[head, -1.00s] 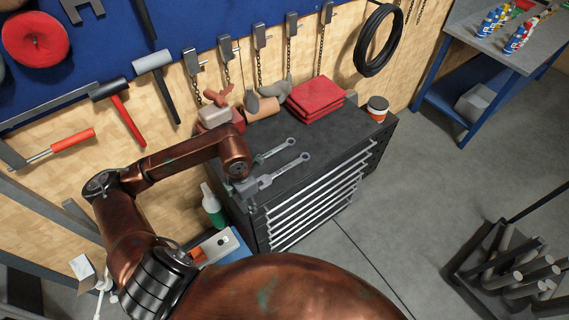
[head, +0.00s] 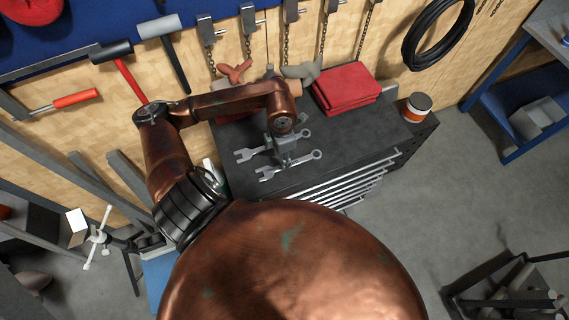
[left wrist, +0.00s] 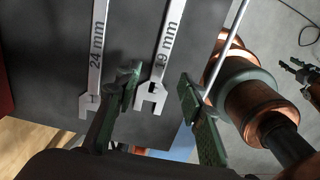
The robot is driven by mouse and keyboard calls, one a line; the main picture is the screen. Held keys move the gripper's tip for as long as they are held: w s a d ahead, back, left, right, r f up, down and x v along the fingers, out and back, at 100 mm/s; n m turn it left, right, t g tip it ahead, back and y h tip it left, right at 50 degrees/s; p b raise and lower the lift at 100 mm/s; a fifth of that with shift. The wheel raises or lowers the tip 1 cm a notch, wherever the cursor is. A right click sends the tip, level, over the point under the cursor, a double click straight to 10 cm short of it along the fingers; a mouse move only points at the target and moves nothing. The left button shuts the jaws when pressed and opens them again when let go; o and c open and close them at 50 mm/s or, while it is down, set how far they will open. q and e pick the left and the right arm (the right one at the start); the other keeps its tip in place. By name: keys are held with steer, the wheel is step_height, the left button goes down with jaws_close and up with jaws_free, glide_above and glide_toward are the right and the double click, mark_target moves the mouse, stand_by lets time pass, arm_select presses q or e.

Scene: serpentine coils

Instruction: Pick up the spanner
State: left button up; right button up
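Two grey spanners lie side by side on the dark cabinet top (head: 350,135). In the left wrist view one is marked 24 mm (left wrist: 97,50) and the other 19 mm (left wrist: 166,45). In the head view the spanner nearer the wall (head: 247,155) and the nearer spanner (head: 268,173) are partly covered by my left gripper (head: 285,160). My left gripper (left wrist: 158,78) is open, its green-padded fingers on either side of the 19 mm spanner's open jaw. Contact cannot be told. What looks like my right gripper (left wrist: 296,72) shows small at the wrist view's right edge.
Gloves or tools in red (head: 235,72) and grey (head: 301,71) lie by the wall. Hammers and chains hang behind. The cabinet's right part is clear.

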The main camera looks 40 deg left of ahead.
arm_select(q)
steer(key=shift+w+d+f+p, duration=0.15)
steer(key=shift+f+p, duration=0.15)
steer(key=shift+f, duration=0.3)
steer(key=shift+w+d+f+p, duration=0.1)
steer(key=shift+f+p, duration=0.15)
steer(key=shift+f, duration=0.35)
steer(key=shift+w+f, duration=0.2)
steer(key=shift+f, duration=0.55)
steer(key=shift+s+a+f, duration=0.1)
steer(key=shift+s+f, duration=0.2)
steer(key=shift+f, duration=0.4)
steer(key=shift+w, duration=0.2)
steer(key=shift+f, duration=0.15)
steer(key=c, duration=0.6)
jaws_close()
arm_select(e)
steer(key=shift+w+r, duration=0.15)
steer(key=shift+r, duration=0.55)
